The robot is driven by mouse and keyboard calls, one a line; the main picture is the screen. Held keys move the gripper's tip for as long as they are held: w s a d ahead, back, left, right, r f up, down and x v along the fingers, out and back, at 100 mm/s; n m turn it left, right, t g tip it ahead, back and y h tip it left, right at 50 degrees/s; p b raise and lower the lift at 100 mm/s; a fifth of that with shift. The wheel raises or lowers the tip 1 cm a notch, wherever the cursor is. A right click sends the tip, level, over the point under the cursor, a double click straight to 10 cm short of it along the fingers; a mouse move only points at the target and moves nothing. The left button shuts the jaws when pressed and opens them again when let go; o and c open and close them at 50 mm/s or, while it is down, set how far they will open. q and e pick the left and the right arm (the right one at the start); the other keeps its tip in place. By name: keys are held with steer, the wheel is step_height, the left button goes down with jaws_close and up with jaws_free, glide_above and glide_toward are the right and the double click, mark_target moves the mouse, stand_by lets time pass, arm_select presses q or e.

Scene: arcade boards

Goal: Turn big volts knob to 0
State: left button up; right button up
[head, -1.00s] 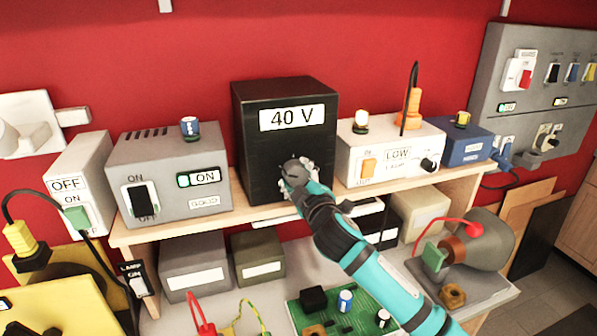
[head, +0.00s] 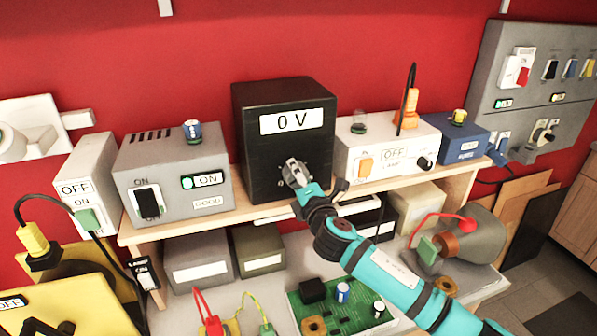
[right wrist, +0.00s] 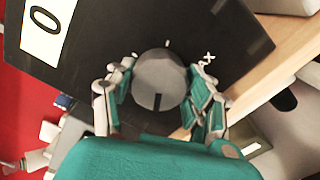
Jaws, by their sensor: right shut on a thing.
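The black volts box (head: 262,130) stands on the shelf, and its display (head: 291,121) reads 0 V. Its big round grey knob (right wrist: 159,78) is on the front face, with a dark pointer line showing in the right wrist view. My right gripper (head: 294,173) is shut on the knob, with its fingers on either side of it. In the head view the fingers hide much of the knob. In the right wrist view the 0 of the display (right wrist: 44,19) shows at the upper left. My left gripper is not in view.
A grey box (head: 165,165) reading ON and GOOD stands left of the black box. A white box (head: 375,155) reading OFF stands close on the right, beside a blue box (head: 459,139). A green circuit board (head: 350,315) lies on the bench below.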

steer(key=shift+n+p, duration=0.65)
steer(key=shift+n, duration=0.95)
steer(key=shift+f, duration=0.1)
steer(key=o, duration=1.2)
steer(key=shift+s, duration=0.15)
steer(key=v, duration=1.2)
